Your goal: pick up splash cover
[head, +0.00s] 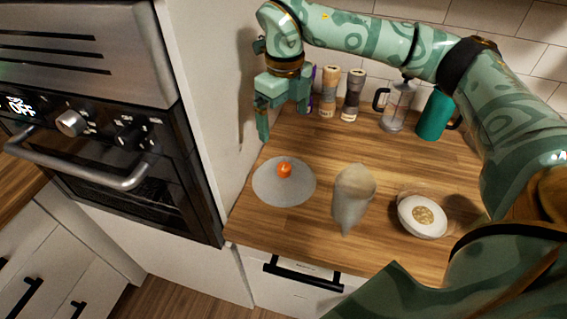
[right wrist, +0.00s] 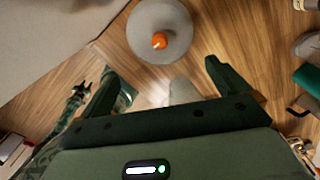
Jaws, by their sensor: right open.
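The splash cover, a flat round grey disc (head: 268,192) with an orange knob (head: 285,170) in its middle, lies on the wooden counter near its left side. The disc (right wrist: 165,15) and knob (right wrist: 159,41) also show in the right wrist view, ahead of the fingers. My right gripper (head: 283,115) is open and empty, above the counter and behind the cover in the head view, apart from it. Its two fingers (right wrist: 160,72) are spread wide in the right wrist view. A patterned green arm part at the left of that view seems to be my left arm; its jaws are unclear.
A pale tapered object (head: 350,205) stands right of the cover, and a white bowl (head: 408,222) with tan contents further right. Two grinders (head: 328,95), a French press (head: 398,105) and a teal pitcher (head: 433,118) line the back wall. A tall cabinet panel (head: 205,100) borders the left.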

